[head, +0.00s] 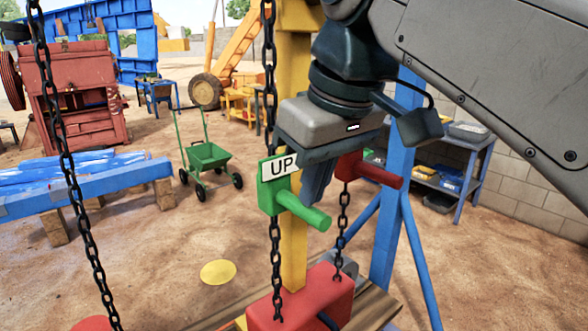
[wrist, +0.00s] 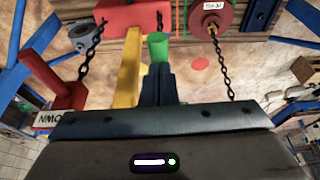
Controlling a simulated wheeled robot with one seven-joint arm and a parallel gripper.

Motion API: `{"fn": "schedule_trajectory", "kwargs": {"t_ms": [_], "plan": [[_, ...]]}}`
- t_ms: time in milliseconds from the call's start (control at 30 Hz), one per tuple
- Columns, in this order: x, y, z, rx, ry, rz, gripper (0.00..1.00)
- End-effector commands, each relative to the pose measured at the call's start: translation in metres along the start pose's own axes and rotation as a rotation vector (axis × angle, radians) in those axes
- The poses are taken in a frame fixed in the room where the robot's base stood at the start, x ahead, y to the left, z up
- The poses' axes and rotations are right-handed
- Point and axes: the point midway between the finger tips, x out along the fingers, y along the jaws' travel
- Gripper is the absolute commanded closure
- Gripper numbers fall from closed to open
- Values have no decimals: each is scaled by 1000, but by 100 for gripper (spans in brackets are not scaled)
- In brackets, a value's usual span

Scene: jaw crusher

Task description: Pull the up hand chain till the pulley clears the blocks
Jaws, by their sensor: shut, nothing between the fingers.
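The up hand chain (head: 275,240) hangs down the middle of the head view. It carries a green handle (head: 305,212) with a white UP plate (head: 280,166). My gripper (head: 316,194) is shut and empty, pointing down close behind the green handle's bar. In the wrist view, my shut fingers (wrist: 158,76) stand just short of the green handle's end (wrist: 158,47); I cannot tell whether they touch. A red round part like a pulley (wrist: 212,14) with a white tag hangs on a chain in the wrist view. Whether it sits on blocks is not visible.
A red handle (head: 372,169) hangs on another chain (head: 342,225) just right of my gripper. A red housing (head: 312,298) lies below. A yellow post (head: 293,90) and a blue post (head: 388,230) stand close by. Another chain (head: 66,160) hangs at left.

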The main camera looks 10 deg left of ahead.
Motion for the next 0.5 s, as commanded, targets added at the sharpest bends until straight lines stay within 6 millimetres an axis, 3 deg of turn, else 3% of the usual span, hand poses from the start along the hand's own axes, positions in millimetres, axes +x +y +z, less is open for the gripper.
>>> {"fn": "schedule_trajectory", "kwargs": {"t_ms": [233,500], "plan": [[1,0,0,0,0,0,100],[19,0,6,0,-1,0,100]]}}
